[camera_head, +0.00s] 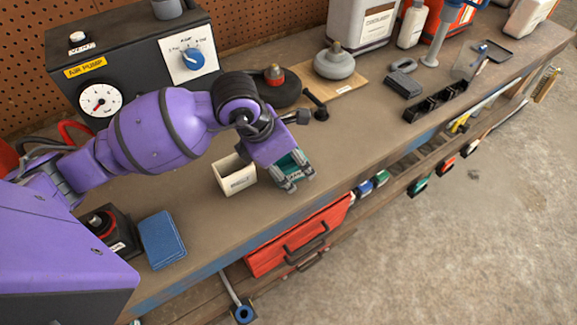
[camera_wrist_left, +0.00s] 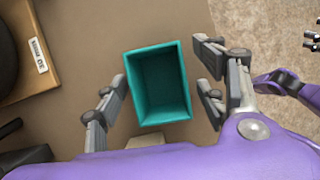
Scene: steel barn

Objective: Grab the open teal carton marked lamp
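The open teal carton (camera_head: 289,160) stands on the bench near its front edge, mostly hidden by my left gripper in the head view. In the left wrist view the teal carton (camera_wrist_left: 150,54) shows from above, open and empty inside; no lamp marking is visible. My left gripper (camera_head: 297,179) is over it. In the left wrist view the fingers of the left gripper (camera_wrist_left: 162,94) are spread, one on each side of the carton, with narrow gaps. At the right edge of that view a dark gripper (camera_wrist_left: 312,42), likely my right one, is only partly seen.
A cream open carton (camera_head: 236,177) stands left of the gripper. A blue box (camera_head: 162,240) lies further left. Behind are a wooden board (camera_head: 338,88) with a grey weight, and a black bolt (camera_head: 317,104). A red toolbox (camera_head: 299,238) sits below the front edge.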

